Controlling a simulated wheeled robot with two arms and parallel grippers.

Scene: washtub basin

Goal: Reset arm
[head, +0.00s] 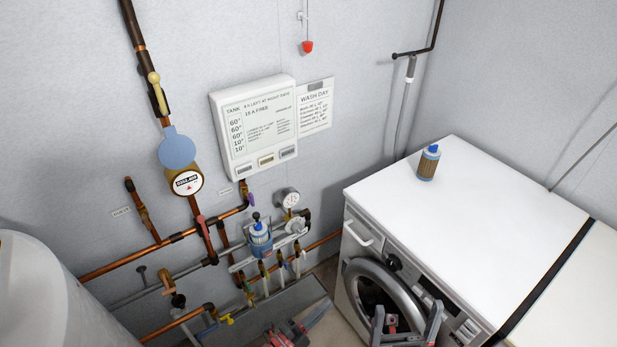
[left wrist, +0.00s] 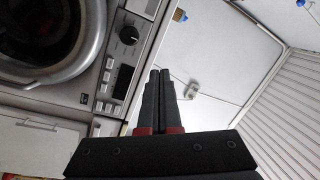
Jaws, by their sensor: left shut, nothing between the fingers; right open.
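My left gripper (head: 290,333) shows at the bottom edge of the head view, partly cut off, above the floor beside the washing machine. In the left wrist view its two dark fingers (left wrist: 160,88) are together with nothing between them. My right gripper (head: 405,322) is at the bottom of the head view, in front of the washing machine's door. Its grey fingers stand apart and hold nothing.
The white washing machine (head: 460,210) stands at right, with a blue-capped bottle (head: 428,162) on top. A white tank (head: 40,295) is at lower left.

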